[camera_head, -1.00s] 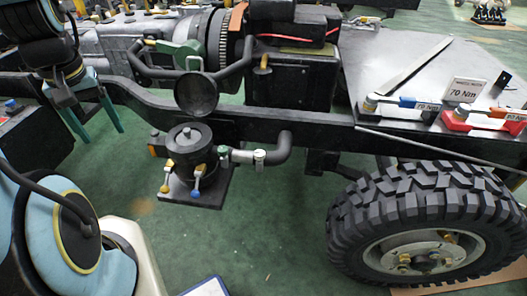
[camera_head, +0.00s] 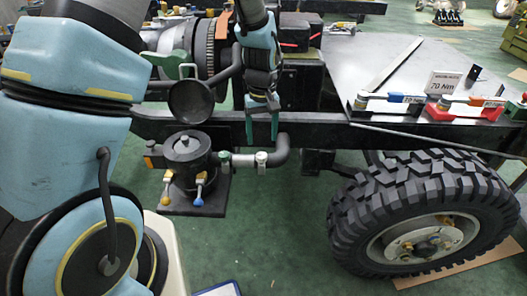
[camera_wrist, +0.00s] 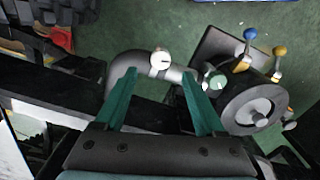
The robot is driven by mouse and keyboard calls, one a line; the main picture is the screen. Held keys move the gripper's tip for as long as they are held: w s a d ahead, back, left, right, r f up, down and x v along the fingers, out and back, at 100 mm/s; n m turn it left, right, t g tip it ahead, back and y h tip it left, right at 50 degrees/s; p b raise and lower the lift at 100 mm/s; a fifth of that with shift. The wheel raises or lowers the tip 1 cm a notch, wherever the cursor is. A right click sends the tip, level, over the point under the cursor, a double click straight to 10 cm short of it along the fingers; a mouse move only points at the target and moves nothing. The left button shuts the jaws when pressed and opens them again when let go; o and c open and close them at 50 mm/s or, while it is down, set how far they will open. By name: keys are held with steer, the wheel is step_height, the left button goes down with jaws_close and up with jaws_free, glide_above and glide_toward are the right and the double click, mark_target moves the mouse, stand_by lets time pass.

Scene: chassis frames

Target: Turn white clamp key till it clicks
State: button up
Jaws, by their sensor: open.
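The white clamp key (camera_head: 261,157) sits on the pipe beside the dark elbow. It shows as a small white round piece in the wrist view (camera_wrist: 160,60). My gripper (camera_head: 262,132) points down above it, with green fingers apart and nothing between them. In the wrist view the fingertips (camera_wrist: 159,76) lie either side of the key's line, with the key just beyond them; I see no contact. A green key (camera_wrist: 216,82) sits on the same pipe nearer the pump, close to the right finger in the wrist view.
The dark round pump (camera_head: 186,150) carries blue and yellow keys. The chassis rail (camera_head: 330,133) runs just behind my fingers. A dark funnel (camera_head: 190,101) is to the left. A large tyre (camera_head: 425,215) stands at right. Wrenches (camera_head: 395,103) lie on the plate above.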

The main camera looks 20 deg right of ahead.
mark_target(261, 155)
step_height(261, 155, down, 7)
steer(key=shift+w+a+r+p, duration=0.1)
steer(key=shift+p, duration=0.25)
jaws_close()
stand_by(0.5)
